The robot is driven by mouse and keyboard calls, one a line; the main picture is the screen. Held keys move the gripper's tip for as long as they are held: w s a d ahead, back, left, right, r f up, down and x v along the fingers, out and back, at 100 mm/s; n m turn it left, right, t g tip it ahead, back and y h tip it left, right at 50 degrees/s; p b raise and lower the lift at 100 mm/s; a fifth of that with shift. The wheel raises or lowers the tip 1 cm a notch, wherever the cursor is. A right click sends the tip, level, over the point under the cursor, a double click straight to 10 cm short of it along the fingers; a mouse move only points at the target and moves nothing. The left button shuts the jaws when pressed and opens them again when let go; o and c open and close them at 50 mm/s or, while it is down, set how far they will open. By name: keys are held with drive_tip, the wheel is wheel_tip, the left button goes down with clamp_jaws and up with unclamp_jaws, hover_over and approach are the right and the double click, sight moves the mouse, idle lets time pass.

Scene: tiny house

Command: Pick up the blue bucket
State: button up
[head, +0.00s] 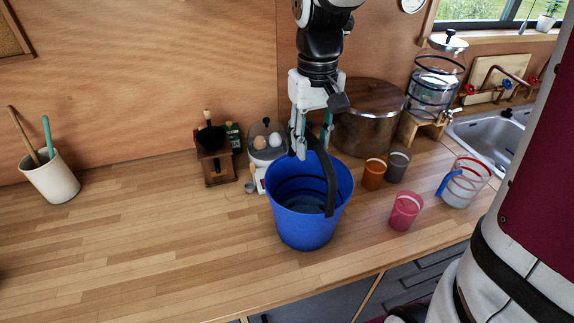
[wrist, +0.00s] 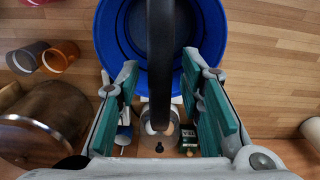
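The blue bucket (head: 300,222) stands upright on the wooden counter in the head view, with its black handle (head: 331,180) raised over the opening. In the wrist view the bucket (wrist: 107,48) is at the top, and the black handle (wrist: 159,60) runs down the middle. My gripper (head: 312,148) is above the bucket's back rim in the head view. In the wrist view my gripper (wrist: 162,85) is open, with its green-padded fingers on either side of the handle and visible gaps between. The bucket appears empty.
An egg cooker (head: 265,146) and a coffee grinder (head: 213,160) stand behind the bucket. A large pot (head: 368,120) is behind right. An orange cup (head: 373,174), a grey cup (head: 398,165) and a pink cup (head: 405,211) stand right. The counter's left middle is clear.

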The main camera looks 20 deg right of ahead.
drive_tip(key=shift+f, duration=0.1)
clamp_jaws()
drive_tip(key=shift+r, duration=0.25)
idle(0.3)
